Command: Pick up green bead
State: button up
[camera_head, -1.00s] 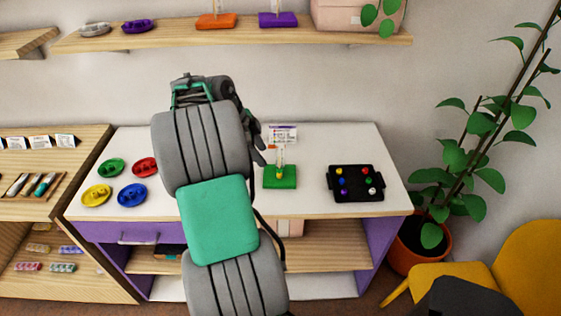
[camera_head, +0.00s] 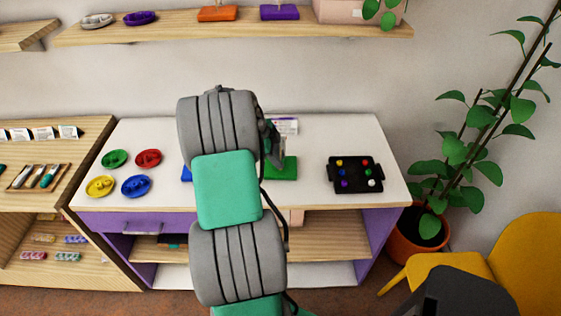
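The small green bead (camera_head: 369,172) lies in the black tray (camera_head: 355,188) on the right of the white table, in the right-hand column between a red bead (camera_head: 366,163) and a white bead (camera_head: 372,183). Yellow, blue and purple beads form the left column. My gripper (camera_head: 277,150) is left of the tray, by the green board (camera_head: 284,174). My arm hides much of it, and its fingers are too small to tell open from shut. The gripper is clearly apart from the green bead.
Green, red, yellow and blue dishes (camera_head: 136,186) stand on the table's left. A blue object (camera_head: 186,173) shows partly behind my arm. A small card (camera_head: 286,126) stands behind the green board. A plant (camera_head: 455,165) and yellow chair (camera_head: 530,260) are at right.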

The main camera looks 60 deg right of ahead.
grip_shut()
dwell(0.3)
notch_tip(320, 180, up, 10)
jog(key=shift+b, duration=0.45)
